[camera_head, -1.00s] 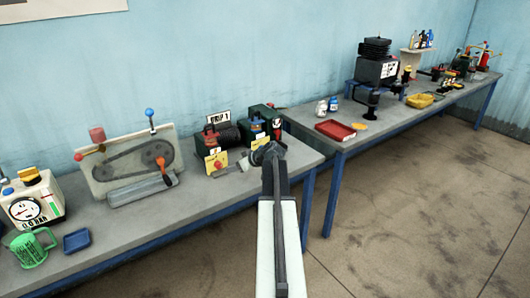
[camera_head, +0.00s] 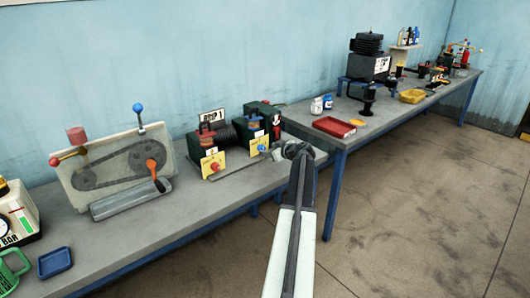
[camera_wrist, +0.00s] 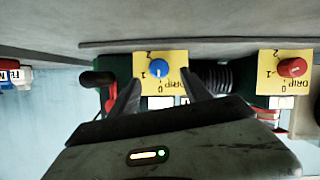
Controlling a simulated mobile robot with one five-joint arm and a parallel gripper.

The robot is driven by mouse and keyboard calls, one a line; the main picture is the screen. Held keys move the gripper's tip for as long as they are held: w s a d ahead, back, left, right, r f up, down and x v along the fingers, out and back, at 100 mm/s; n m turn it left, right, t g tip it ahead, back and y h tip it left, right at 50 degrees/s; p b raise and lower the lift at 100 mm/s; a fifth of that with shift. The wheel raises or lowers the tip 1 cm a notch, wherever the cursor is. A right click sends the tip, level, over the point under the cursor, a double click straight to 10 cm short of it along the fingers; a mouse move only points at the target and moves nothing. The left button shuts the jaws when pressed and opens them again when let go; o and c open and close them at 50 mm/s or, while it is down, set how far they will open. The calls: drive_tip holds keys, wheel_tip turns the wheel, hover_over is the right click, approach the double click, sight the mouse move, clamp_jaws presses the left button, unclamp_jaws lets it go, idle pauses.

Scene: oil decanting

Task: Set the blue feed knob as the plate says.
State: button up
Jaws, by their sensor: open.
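The blue feed knob (camera_head: 262,147) sits on a yellow plate on the front of a green machine. It also shows in the wrist view (camera_wrist: 159,69), which is upside down, with 0, 1 and 2 printed around it. I cannot tell which number its mark points at. My gripper (camera_wrist: 160,92) is open and empty, its two fingers short of the knob and on either side of it in that view. In the head view my gripper (camera_head: 290,150) is just right of the blue knob.
A red knob (camera_head: 214,167) on a similar yellow plate (camera_wrist: 270,85) is left of the blue one in the head view. A belt-drive board (camera_head: 115,170) stands further left. A red tray (camera_head: 334,127) and jars are on the right bench. The floor in front is clear.

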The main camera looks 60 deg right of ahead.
sight(264, 149)
drive_tip(key=b+x, duration=0.1)
drive_tip(key=x, duration=0.4)
drive_tip(key=shift+s+f, duration=0.1)
drive_tip(key=shift+f, duration=0.05)
clamp_jaws()
drive_tip(key=shift+s, duration=0.1)
drive_tip(key=shift+d+m, duration=0.1)
drive_tip(key=shift+m, duration=0.2)
drive_tip(key=shift+d+m+y, duration=0.1)
drive_tip(key=shift+m+y, duration=0.5)
drive_tip(key=m+t+y+b, duration=0.1)
drive_tip(key=m+y, duration=0.1)
drive_tip(key=m, duration=0.1)
drive_tip(key=shift+d+f, duration=0.15)
drive_tip(key=shift+s+f+m+t+y+b, duration=0.15)
drive_tip(key=shift+m+t+y+b, duration=0.45)
drive_tip(key=shift+m+b, duration=0.5)
drive_tip(key=shift+m+t+y+b, duration=0.4)
drive_tip(key=shift+m+y+b, duration=0.45)
drive_tip(key=shift+m, duration=0.45)
